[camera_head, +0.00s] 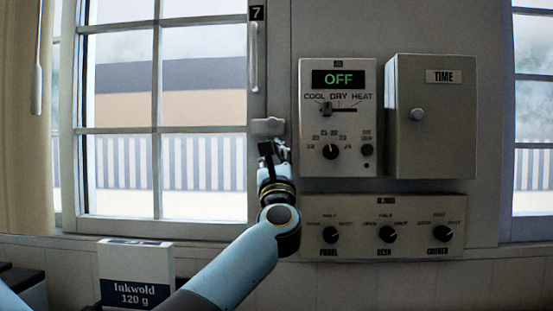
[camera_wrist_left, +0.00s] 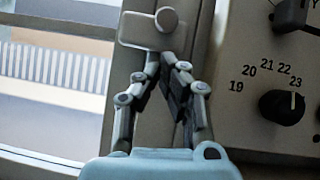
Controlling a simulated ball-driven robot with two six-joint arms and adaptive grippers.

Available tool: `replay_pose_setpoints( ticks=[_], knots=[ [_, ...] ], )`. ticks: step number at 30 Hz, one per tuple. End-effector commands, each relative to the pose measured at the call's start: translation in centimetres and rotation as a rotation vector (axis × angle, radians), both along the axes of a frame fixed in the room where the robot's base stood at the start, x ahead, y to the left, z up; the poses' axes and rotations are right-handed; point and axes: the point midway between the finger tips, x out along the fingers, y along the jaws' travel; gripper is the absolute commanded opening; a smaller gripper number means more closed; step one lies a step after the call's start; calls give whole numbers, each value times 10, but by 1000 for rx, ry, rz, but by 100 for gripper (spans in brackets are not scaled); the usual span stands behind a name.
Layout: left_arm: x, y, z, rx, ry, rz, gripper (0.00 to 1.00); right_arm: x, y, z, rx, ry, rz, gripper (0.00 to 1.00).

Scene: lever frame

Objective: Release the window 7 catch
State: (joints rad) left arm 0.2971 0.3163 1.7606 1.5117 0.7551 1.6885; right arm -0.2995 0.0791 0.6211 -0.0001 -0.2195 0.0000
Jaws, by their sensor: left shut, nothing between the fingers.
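The window marked 7 (camera_head: 257,12) is on the left. Its catch is a pale plate with a round knob (camera_head: 268,126) on the frame's right side; the catch also shows at the top of the left wrist view (camera_wrist_left: 147,33). My left gripper (camera_head: 275,150) is just below the catch, shut and empty. In the left wrist view its fingers (camera_wrist_left: 168,65) come together just under the catch's lower right edge; whether they touch it I cannot tell. My right gripper is out of view.
Right of the catch are a thermostat panel (camera_head: 338,75) reading OFF and a TIME box (camera_head: 433,145). A panel with three dials (camera_head: 458,204) sits lower. A pale handle (camera_head: 253,60) stands above the catch. An Inkwold box (camera_head: 122,262) is at lower left.

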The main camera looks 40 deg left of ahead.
Motion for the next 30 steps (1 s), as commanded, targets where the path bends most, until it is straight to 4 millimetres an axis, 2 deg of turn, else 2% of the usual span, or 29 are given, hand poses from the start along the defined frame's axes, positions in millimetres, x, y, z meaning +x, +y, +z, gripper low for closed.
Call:
replay_pose_setpoints(
  ticks=[1, 5, 18, 20, 30],
  knots=[
    [0, 1, 10, 1, -1, 0, 0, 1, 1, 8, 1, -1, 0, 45],
    [0, 4, 18, -1, 0, -1, 0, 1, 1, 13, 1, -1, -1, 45],
    [1, 4, 19, -6, -5, -1, 0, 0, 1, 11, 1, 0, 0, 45],
    [2, 3, 19, -27, -24, 0, 0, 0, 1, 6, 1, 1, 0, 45],
    [9, -6, 32, -332, -283, 0, 0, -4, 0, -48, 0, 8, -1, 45]
  ],
)
